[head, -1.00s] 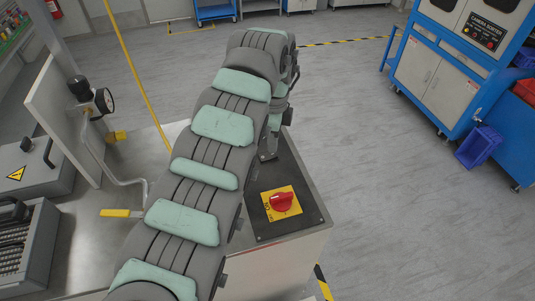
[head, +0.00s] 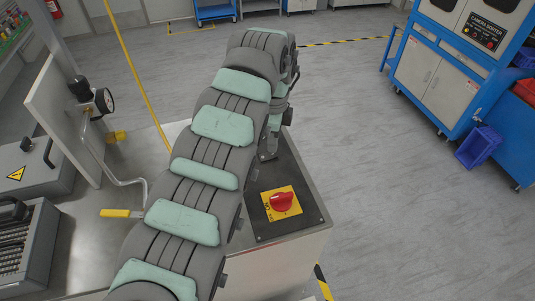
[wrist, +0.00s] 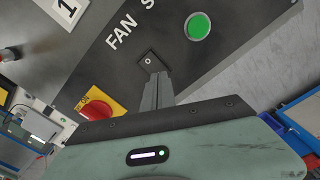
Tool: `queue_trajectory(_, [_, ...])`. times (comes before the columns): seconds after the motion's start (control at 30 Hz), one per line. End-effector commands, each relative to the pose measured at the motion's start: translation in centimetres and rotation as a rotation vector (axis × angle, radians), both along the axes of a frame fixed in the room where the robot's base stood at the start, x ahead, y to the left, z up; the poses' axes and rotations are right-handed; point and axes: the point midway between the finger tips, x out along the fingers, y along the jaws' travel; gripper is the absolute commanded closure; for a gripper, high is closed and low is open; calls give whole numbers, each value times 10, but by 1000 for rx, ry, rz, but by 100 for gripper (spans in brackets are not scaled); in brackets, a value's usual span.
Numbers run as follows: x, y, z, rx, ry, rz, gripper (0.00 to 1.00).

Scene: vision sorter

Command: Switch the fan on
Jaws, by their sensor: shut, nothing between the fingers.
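The panel top shows in the wrist view with white lettering "FAN S" (wrist: 130,27), cut off at the edge. Beside it is a small dark square switch (wrist: 148,59) with a white "0" on it. My gripper (wrist: 154,78) is shut and empty, its fingertips right at the switch and covering its lower part. I cannot tell whether they touch it. A green button (wrist: 198,26) sits to the right of the switch. In the head view my gripper (head: 268,153) is over the far part of the dark panel (head: 296,170), mostly behind my arm; the switch is hidden there.
A red rotary knob (head: 281,201) on a yellow plate stands on the near part of the panel. A yellow-handled lever (head: 116,213) and a gauge (head: 104,100) are to the left. Open floor lies right of the panel, before a blue camera sorter cabinet (head: 440,65).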

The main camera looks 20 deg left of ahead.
Motion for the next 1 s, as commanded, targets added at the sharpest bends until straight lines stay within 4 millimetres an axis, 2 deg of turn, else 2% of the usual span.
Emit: queue_trajectory(1.0, [0,0,-15,0,0,0,100])
